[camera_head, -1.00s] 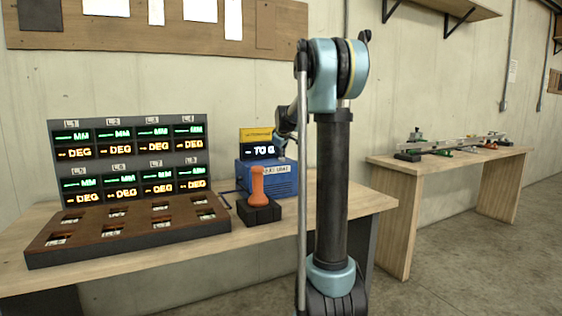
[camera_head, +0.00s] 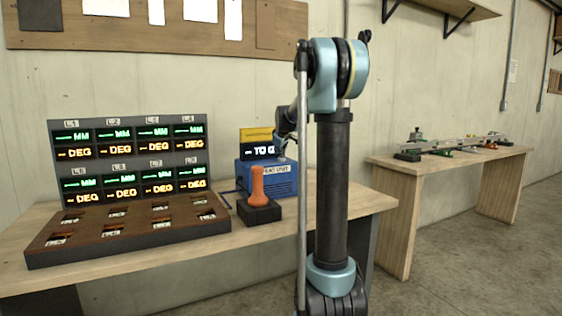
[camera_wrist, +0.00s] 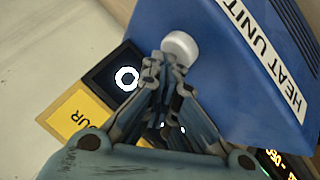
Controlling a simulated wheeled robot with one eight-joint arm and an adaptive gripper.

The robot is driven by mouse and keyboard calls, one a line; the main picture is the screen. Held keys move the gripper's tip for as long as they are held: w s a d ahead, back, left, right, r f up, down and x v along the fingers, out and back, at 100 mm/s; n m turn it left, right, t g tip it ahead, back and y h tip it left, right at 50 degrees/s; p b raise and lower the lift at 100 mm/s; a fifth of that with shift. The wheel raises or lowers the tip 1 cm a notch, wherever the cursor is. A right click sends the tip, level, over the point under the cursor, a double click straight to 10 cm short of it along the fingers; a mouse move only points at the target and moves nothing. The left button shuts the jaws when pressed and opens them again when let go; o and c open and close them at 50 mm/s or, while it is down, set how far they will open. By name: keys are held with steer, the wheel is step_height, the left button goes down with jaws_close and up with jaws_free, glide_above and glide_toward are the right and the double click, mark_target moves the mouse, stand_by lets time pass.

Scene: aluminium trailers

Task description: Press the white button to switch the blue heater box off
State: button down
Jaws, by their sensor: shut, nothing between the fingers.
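The blue heater box (camera_head: 285,184) stands at the back of the wooden bench, with a "HEAT UNIT" label on its side. In the wrist view the blue box (camera_wrist: 235,85) fills the upper right. The round white button (camera_wrist: 180,44) sits on a blue face of it, near its edge. My gripper (camera_wrist: 166,62) is shut and empty, its fingertips right at the lower left of the button. I cannot tell whether they touch it. In the head view my gripper is small above the box's top, and the button cannot be made out.
An orange handle (camera_head: 257,183) on a black base stands just in front of the box. A yellow-topped display (camera_head: 257,135) is behind it; its yellow plate (camera_wrist: 78,112) is close to my fingers. A display panel (camera_head: 130,150) and brown slotted tray (camera_head: 95,238) occupy the left.

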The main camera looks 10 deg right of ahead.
steer(key=shift+r, duration=3.05)
steer(key=s+f+m+g, duration=0.2)
steer(key=s+f, duration=0.8)
steer(key=s, duration=0.8)
steer(key=s+f+m+g, duration=0.2)
steer(key=s+f+m, duration=0.2)
steer(key=s+f, duration=0.7)
steer(key=s+f+m+g, duration=0.2)
steer(key=s+f, duration=0.8)
steer(key=s, duration=1.7)
steer(key=shift+s+d+f+m+g, duration=0.25)
steer(key=shift+d+f+m+g, duration=0.15)
steer(key=shift+g, duration=0.1)
